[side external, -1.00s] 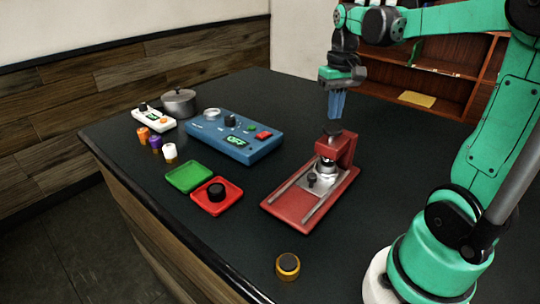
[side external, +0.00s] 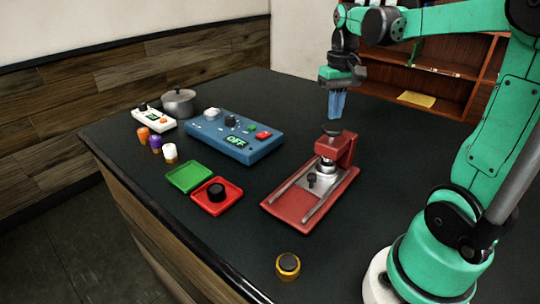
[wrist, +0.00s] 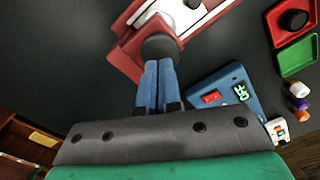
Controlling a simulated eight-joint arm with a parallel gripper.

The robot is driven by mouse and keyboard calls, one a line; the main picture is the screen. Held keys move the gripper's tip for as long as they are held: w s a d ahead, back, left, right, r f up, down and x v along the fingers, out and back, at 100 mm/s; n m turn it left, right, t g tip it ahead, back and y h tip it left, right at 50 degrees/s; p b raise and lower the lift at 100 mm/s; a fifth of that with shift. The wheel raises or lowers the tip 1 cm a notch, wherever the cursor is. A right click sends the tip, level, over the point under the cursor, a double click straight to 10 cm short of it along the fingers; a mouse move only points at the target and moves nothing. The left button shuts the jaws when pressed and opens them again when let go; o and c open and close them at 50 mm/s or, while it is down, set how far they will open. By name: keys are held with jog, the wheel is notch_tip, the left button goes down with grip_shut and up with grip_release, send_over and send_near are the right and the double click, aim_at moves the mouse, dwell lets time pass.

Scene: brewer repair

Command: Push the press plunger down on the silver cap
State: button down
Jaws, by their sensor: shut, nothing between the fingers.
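The red press (side external: 335,148) stands on the dark table with a dark round plunger knob (side external: 332,128) on top. A silver piece, which looks like the silver cap (side external: 326,168), sits under the press head, partly hidden by it. My gripper (side external: 336,117) is shut and empty, its blue fingers pointing down just above the knob. In the wrist view, the fingertips (wrist: 158,62) overlap the edge of the knob (wrist: 160,46). I cannot tell whether they touch it.
A blue console (side external: 236,136) reading OFF stands left of the press. A green tray (side external: 189,176) and a red tray (side external: 216,208) with a black knob lie nearer. A yellow-and-black cap (side external: 288,266) lies in front. A grey pot (side external: 178,103) stands farther back.

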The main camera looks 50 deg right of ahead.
aim_at(333, 127)
jog(key=shift+f, duration=0.1)
dwell(0.4)
jog(key=shift+f, duration=1.55)
jog(key=shift+r, duration=2.65)
jog(key=shift+r, duration=0.1)
jog(key=shift+r, duration=2.9)
